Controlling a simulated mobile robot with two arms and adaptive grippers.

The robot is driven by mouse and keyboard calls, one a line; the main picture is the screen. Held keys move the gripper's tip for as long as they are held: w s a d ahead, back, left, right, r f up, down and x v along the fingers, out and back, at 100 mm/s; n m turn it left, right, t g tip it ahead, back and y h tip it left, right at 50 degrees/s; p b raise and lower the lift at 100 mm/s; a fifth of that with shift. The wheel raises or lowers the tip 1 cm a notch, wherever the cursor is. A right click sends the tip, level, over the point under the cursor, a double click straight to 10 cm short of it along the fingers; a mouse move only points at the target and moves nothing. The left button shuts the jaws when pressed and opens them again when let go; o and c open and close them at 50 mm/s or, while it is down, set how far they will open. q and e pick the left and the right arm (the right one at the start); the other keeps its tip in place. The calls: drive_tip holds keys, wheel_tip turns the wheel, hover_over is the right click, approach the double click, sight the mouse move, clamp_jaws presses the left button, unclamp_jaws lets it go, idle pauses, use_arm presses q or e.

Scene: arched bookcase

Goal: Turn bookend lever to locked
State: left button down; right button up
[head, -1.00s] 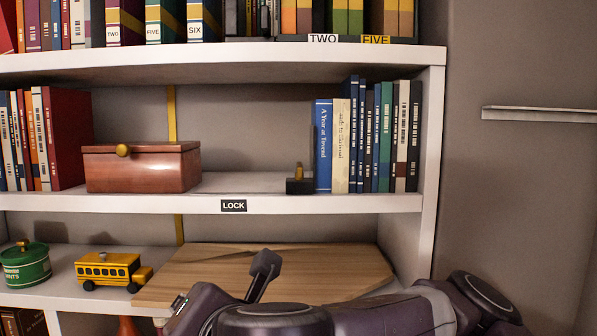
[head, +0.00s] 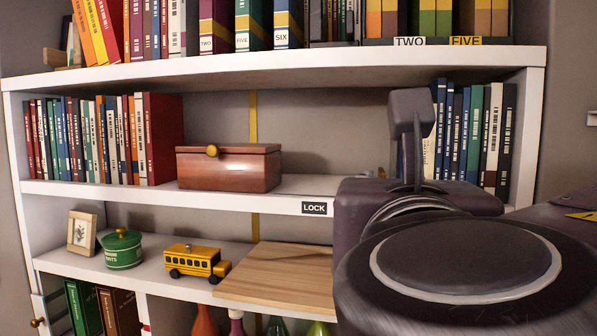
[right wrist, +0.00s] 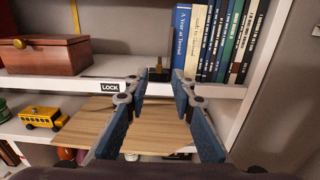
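The bookend (right wrist: 157,76) is a small dark block with an upright brass lever (right wrist: 159,63). In the right wrist view it stands at the front of the middle shelf, left of a blue book. In the head view my right arm covers most or all of it. A LOCK label (head: 314,208) is on the shelf edge; it also shows in the right wrist view (right wrist: 109,87), left of the bookend. My right gripper (right wrist: 159,82) is open and empty, its fingertips either side of the bookend in the picture and apparently short of it. My left gripper is out of view.
A wooden box (head: 228,168) with a brass knob sits left on the same shelf. A row of books (right wrist: 217,40) stands right of the bookend. Below are a toy bus (head: 195,262), a green tin (head: 123,250) and a wooden board (head: 275,275).

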sight(385, 175)
drive_tip(key=p+x, duration=0.3)
drive_tip(key=x, duration=0.3)
drive_tip(key=shift+w+d, duration=0.1)
drive_tip(key=shift+w, duration=0.1)
drive_tip(key=shift+w+f, duration=0.1)
drive_tip(key=shift+w, duration=0.2)
drive_tip(key=shift+c, duration=0.4)
clamp_jaws()
